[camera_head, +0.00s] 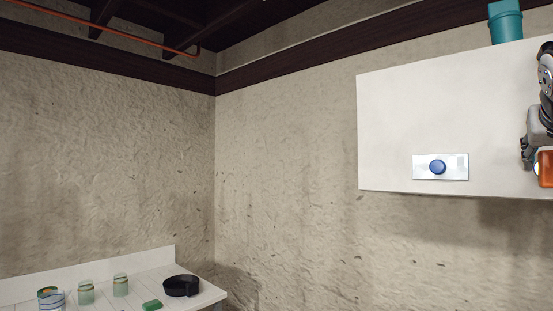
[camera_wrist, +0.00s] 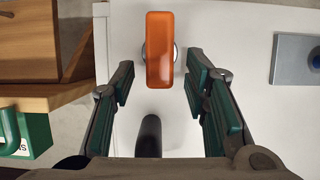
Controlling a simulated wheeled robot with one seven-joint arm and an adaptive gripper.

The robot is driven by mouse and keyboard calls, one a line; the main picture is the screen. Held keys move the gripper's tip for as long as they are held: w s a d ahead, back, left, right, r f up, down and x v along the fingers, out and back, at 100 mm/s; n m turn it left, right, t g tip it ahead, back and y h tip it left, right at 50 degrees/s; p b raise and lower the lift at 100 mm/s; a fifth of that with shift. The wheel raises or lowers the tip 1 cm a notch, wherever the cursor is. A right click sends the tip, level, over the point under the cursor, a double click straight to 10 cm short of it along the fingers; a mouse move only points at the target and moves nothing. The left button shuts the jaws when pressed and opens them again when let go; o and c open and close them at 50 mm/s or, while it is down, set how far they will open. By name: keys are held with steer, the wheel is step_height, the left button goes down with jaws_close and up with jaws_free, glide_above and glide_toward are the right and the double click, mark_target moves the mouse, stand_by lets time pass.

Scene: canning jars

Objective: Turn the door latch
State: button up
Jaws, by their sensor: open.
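The latch is an orange rectangular handle (camera_wrist: 160,50) on a round silvery mount against a white panel in the wrist view. It stands upright there, longer side up and down. It also shows at the right edge of the head view (camera_head: 545,168), on the white wall box (camera_head: 400,115). My gripper (camera_wrist: 160,72) is open, with green-padded fingers to the left and right of the handle's lower part and a gap on each side. In the head view my gripper is partly cut off by the right edge, right at the handle.
A blue button (camera_head: 437,167) on a metal plate sits left of the latch on the box. A teal pipe (camera_head: 506,22) rises above. A dark rounded object (camera_wrist: 148,135) lies between my fingers' bases. Several jars and a black pan (camera_head: 181,286) stand on the low white table.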

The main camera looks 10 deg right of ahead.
steer(key=shift+w+d+f, duration=0.2)
steer(key=shift+w+d, duration=0.15)
steer(key=shift+d, duration=0.05)
jaws_close()
